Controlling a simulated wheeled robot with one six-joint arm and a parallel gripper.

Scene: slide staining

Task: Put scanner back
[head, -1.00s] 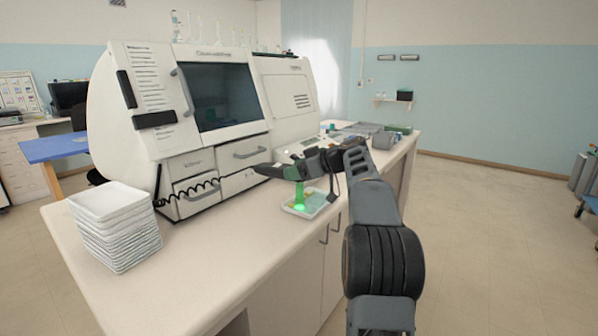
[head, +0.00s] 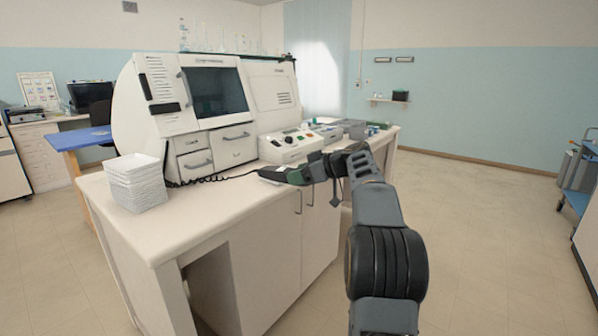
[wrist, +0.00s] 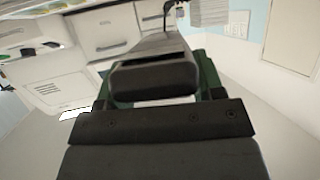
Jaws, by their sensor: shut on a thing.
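The scanner (head: 272,175) is a dark handheld device with a black coiled cord running left to the big white machine. My gripper (head: 305,172) is shut on the scanner and holds it near the front edge of the white counter. In the wrist view the scanner (wrist: 155,75) fills the middle, between green finger parts, pointing away from me. Its cord shows at the top. The head view does not clearly show whether the scanner touches the counter. No holder for it can be made out.
The large white machine (head: 185,110) stands behind on the counter (head: 195,205). A stack of white trays (head: 136,185) is at the counter's left. A control box (head: 290,146) and grey containers (head: 350,128) lie behind my gripper. The counter between stack and scanner is mostly clear.

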